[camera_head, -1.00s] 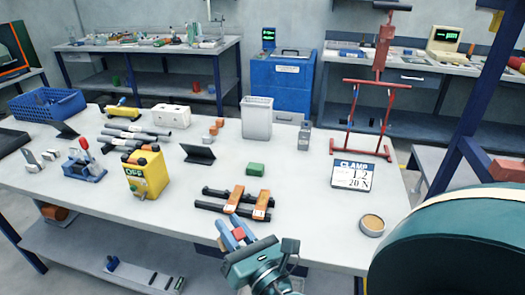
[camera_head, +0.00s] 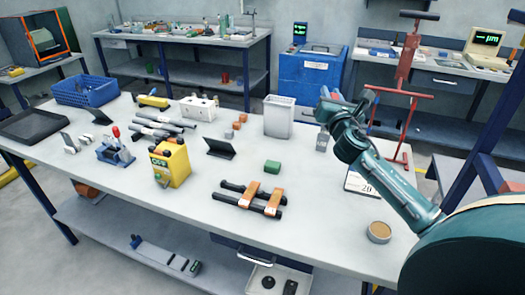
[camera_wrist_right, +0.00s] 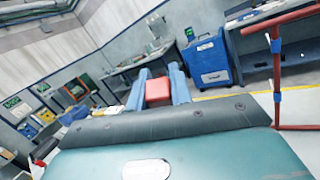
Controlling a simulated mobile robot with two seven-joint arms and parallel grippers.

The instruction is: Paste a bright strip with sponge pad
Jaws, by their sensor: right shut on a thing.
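My right gripper (camera_head: 345,97) is raised over the back right of the bench, beside the red rack stand (camera_head: 405,95). In the right wrist view its blue fingers (camera_wrist_right: 158,88) are shut on a small red block (camera_wrist_right: 158,90), which may be the sponge pad. The red stand shows at the right of that view (camera_wrist_right: 277,70), with blue pieces on its post, apart from the block. A round tin with a tan top (camera_head: 379,232), perhaps the paste, stands at the bench's front right. I cannot make out a bright strip. My left gripper is in neither view.
The white bench (camera_head: 315,215) holds a white bin (camera_head: 278,117), a green block (camera_head: 272,167), dark bars with orange clamps (camera_head: 250,197), a yellow box (camera_head: 170,163) and a blue crate (camera_head: 86,90). A white sign card (camera_head: 358,182) is partly behind my arm.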

